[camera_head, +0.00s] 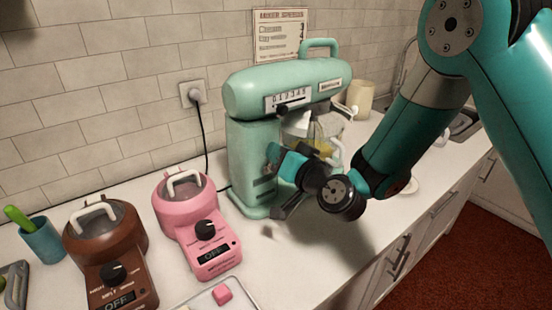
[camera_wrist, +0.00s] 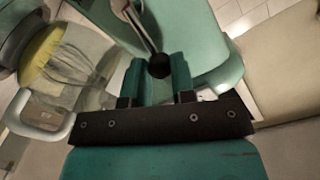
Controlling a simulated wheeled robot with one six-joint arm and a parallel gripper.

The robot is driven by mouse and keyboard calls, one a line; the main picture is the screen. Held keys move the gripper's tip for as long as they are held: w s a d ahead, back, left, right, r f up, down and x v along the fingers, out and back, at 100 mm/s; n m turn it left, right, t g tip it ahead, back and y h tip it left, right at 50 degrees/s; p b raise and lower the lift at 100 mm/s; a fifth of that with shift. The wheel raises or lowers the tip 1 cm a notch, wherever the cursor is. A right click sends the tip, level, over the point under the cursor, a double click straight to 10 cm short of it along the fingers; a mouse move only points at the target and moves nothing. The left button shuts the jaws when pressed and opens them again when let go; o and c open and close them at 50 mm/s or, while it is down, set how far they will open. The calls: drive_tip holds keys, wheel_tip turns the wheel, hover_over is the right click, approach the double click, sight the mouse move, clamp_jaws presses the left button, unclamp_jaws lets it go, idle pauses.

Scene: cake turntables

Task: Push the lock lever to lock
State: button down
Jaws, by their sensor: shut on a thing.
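The green stand mixer (camera_head: 285,85) stands on the counter, its head lowered over a bowl. In the wrist view, a metal lever (camera_wrist: 138,22) with a dark ball knob (camera_wrist: 158,66) comes down from the green mixer body. I take it as the lock lever. My gripper (camera_wrist: 158,74) is shut on the knob, with one teal finger on each side. In the head view my gripper (camera_head: 277,160) is at the near side of the mixer, in front of the bowl. The lever cannot be made out there.
The mixer's glass bowl (camera_wrist: 22,105) holds yellow contents and a wire whisk (camera_wrist: 75,62). A pink pot (camera_head: 184,205) and a brown pot (camera_head: 104,235) stand left of the mixer. A tray with a pink cube (camera_head: 222,293) lies in front. The counter is clear below my gripper.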

drive_tip(key=shift+w+d+f+m+b, duration=0.2)
drive_tip(key=shift+d+f+m+b, duration=0.15)
drive_tip(key=shift+m, duration=0.55)
drive_tip(key=c, duration=1)
unclamp_jaws()
drive_tip(key=shift+o, duration=0.2)
